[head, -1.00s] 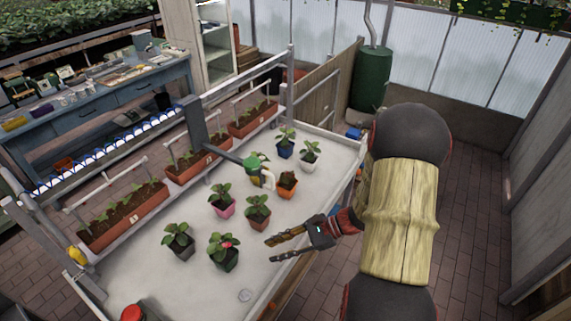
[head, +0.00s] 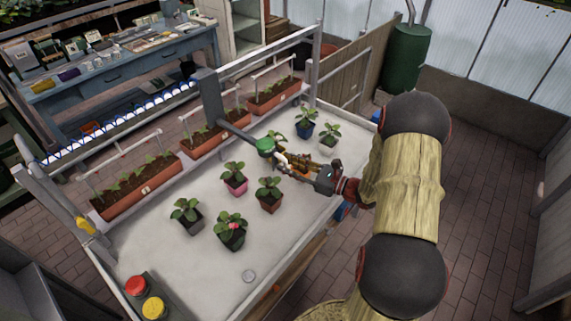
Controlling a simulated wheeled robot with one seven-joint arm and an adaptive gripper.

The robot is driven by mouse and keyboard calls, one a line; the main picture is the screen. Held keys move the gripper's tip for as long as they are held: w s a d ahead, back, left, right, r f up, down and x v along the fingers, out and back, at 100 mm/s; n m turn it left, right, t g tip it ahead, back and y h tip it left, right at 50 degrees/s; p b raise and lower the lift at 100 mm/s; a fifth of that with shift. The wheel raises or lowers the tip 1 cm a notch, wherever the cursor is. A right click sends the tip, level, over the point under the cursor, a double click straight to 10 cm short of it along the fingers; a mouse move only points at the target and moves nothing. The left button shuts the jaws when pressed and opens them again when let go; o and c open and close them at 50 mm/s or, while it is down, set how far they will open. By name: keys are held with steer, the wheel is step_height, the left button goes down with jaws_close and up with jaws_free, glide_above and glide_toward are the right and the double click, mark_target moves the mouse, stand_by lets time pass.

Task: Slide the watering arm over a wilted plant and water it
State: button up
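The watering arm (head: 237,130) reaches from a grey carriage (head: 211,98) on the back rail over the white table (head: 175,262). Its green head (head: 266,147) has a pale handle (head: 282,159) on its right. My gripper (head: 289,161) comes from the right with its fingertips at the handle; whether they are closed on it is unclear. Potted plants stand on the table: blue pot (head: 304,131), white pot (head: 327,147), pink pot (head: 236,187), terracotta pot (head: 269,203), black pot (head: 191,226) and dark pot (head: 232,240). The orange pot is mostly hidden by my gripper. I cannot tell which plant is wilted.
A red button (head: 135,285) and a yellow button (head: 153,308) sit at the table's front left corner. Long planters (head: 140,192) line the back edge. A blue workbench (head: 110,75) stands behind. Brick floor (head: 480,190) lies open at the right.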

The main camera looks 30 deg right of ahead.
steer(key=shift+w+a, duration=0.35)
steer(key=shift+w, duration=0.2)
steer(key=c, duration=0.3)
steer(key=c, duration=0.4)
jaws_close()
